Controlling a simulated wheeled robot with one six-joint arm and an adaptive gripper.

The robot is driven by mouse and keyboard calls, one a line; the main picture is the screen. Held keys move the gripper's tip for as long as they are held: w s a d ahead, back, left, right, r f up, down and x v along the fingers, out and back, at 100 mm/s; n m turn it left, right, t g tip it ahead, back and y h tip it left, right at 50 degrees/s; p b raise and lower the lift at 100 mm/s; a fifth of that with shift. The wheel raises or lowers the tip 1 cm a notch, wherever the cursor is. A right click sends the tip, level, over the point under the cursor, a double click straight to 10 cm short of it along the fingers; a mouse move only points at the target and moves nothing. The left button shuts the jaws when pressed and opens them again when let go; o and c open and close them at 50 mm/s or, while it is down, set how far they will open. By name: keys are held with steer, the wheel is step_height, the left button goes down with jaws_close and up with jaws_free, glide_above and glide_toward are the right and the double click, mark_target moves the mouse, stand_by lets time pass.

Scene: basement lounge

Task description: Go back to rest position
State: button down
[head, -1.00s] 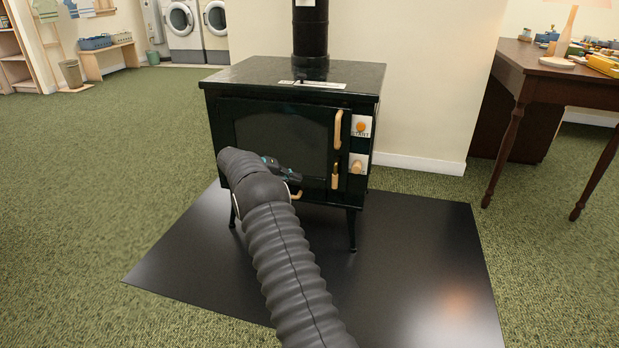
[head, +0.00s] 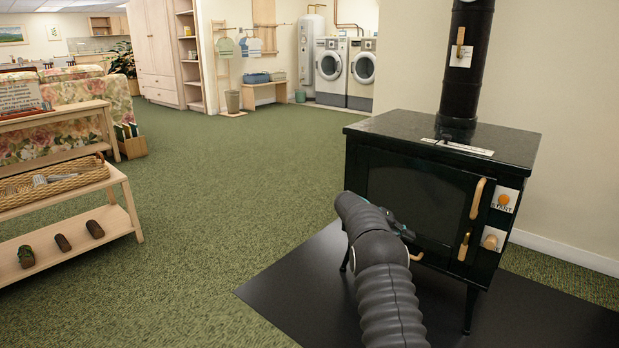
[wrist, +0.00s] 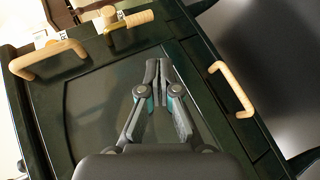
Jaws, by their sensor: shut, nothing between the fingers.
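My gripper (wrist: 158,72) shows in the wrist view with its fingers together and nothing between them. It is in front of the closed glass door of the black stove (wrist: 95,95). I cannot tell whether the fingertips touch the door. In the head view my arm reaches up to the front of the stove (head: 430,150), and its bent wrist hides the lower left of the door.
The stove stands on a dark floor plate (head: 285,285). A wooden shelf unit (head: 125,190) with a wicker basket (head: 60,182) and several logs stands at the left. Green carpet (head: 220,190) lies open between them. Washing machines (head: 332,65) stand at the back.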

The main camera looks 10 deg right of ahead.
steer(key=s+a+f+n+y, duration=0.2)
steer(key=a+f+n+y, duration=0.1)
steer(key=f, duration=0.6)
steer(key=s+a+r+n+y, duration=0.1)
steer(key=s+a+y, duration=0.1)
steer(key=s+a, duration=0.25)
steer(key=s+a+r+t+y+p, duration=0.2)
steer(key=s+a+r+t+p, duration=0.1)
steer(key=s+a+r, duration=0.4)
steer(key=s+a+r+t+y+p, duration=0.2)
steer(key=s+a+r, duration=0.4)
steer(key=s+r, duration=0.7)
steer(key=s+a+r+t+y+p, duration=0.3)
steer(key=s+a+r, duration=0.4)
steer(key=s, duration=1.3)
step_height(320, 180, up, 4)
steer(key=shift+s+a+t+p, duration=0.3)
steer(key=shift+s+p, duration=0.05)
